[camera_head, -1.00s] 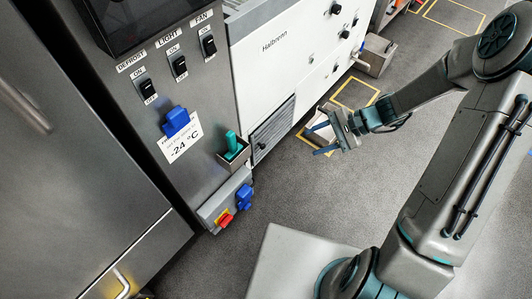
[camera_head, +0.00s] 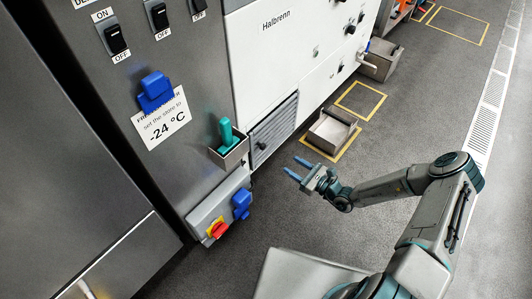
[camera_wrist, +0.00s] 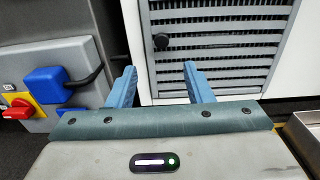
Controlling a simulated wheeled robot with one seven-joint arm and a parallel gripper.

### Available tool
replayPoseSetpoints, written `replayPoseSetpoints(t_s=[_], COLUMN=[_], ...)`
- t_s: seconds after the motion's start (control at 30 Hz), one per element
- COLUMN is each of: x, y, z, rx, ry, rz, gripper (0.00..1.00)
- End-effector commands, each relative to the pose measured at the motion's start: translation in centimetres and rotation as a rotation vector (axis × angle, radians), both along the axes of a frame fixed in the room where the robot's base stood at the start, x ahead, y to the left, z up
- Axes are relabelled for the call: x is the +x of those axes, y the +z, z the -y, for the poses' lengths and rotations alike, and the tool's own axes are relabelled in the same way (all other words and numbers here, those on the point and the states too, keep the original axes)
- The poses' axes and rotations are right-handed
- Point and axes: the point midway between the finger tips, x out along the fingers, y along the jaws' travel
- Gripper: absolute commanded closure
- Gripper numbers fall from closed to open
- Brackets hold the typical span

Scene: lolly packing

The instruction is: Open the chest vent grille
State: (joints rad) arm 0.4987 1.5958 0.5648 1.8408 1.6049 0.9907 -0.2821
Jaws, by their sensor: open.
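The vent grille (camera_head: 273,131) is a grey slatted panel low on the front of the white Halbrenn chest (camera_head: 285,70). It looks closed, flush with the chest front. A round black knob (camera_head: 262,145) sits near its left edge. In the wrist view the grille (camera_wrist: 215,60) lies straight ahead, with the knob (camera_wrist: 161,41) above and between the fingertips. My gripper (camera_head: 294,168) is open and empty, with blue fingers pointing at the chest, apart from the grille. The fingers also show in the wrist view (camera_wrist: 162,88).
A grey switch box (camera_head: 222,213) with a red-yellow switch and blue plug stands left of the grille. A holder (camera_head: 230,155) with a green-handled tool juts out above it. An open tray (camera_head: 331,132) lies on the floor at right.

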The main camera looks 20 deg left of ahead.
Motion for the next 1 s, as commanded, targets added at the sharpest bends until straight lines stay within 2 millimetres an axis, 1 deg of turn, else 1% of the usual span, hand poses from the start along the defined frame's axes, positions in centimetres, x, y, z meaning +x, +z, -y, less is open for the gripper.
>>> replayPoseSetpoints(t_s=[0.03, 0.13, 0.23, 0.5, 0.7, 0.83, 1.0], x=[0.1, 0.4, 0.9, 3.1, 4.5, 5.0, 5.4], y=[-0.5, -0.6, -0.7, -0.9, -0.8, -0.7, -0.5], z=[-0.1, -0.8, -2.1, -7.5, -10.8, -12.0, -12.7], rx=[0.006, 0.008, 0.008, 0.008, 0.007, 0.006, 0.007], ry=[-0.010, -0.015, -0.013, -0.011, -0.012, -0.012, -0.014], rz=[-0.007, -0.010, -0.009, -0.009, -0.009, -0.008, -0.009], gripper=[0.54, 0.54, 0.54, 0.54, 0.54, 0.54, 0.54])
